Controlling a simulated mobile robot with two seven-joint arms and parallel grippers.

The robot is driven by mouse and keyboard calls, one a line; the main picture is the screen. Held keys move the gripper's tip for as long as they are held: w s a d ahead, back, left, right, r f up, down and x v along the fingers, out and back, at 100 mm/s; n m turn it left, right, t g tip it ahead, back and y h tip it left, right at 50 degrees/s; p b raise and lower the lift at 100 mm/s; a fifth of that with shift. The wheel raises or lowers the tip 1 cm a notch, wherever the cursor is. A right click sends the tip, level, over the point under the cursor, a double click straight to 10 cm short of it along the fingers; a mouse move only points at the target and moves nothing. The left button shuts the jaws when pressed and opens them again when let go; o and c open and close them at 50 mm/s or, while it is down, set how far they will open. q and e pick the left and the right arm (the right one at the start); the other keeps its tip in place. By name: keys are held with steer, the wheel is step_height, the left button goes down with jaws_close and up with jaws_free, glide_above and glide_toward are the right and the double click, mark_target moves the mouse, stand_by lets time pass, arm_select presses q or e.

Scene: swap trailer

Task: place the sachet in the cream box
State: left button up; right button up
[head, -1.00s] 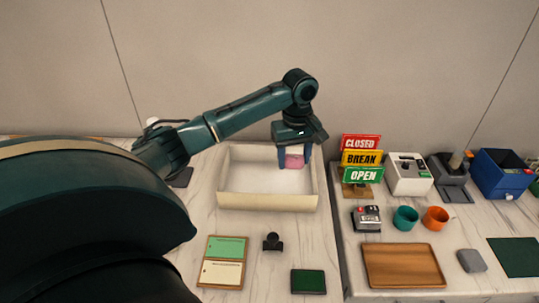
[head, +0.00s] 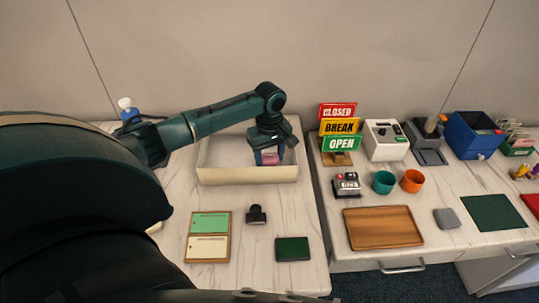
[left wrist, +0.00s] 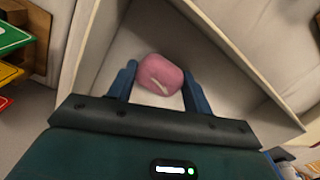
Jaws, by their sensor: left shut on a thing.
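The sachet (head: 270,159) is a small pink pouch with a pale mark. It also shows in the left wrist view (left wrist: 160,72), between the two blue fingers. My left gripper (head: 269,157) is shut on it and points down inside the cream box (head: 245,175). The box is an open, shallow tray on the left counter, and its pale walls show in the left wrist view (left wrist: 92,62). The sachet is within the box's walls near its right end. I cannot tell whether it touches the floor. My right gripper is not in view.
Right of the box stand the stacked CLOSED, BREAK and OPEN signs (head: 339,127). In front of it are a black stamp (head: 257,215), a green pad (head: 292,249) and a green-and-cream board (head: 208,237). A wooden tray (head: 382,228) lies on the right counter.

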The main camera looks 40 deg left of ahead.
mark_target(270, 157)
arm_select(q)
steer(key=shift+f, duration=0.15)
steer(key=o, duration=0.9)
steer(key=shift+o, duration=0.2)
step_height(270, 157, up, 12)
steer(key=shift+r, duration=0.2)
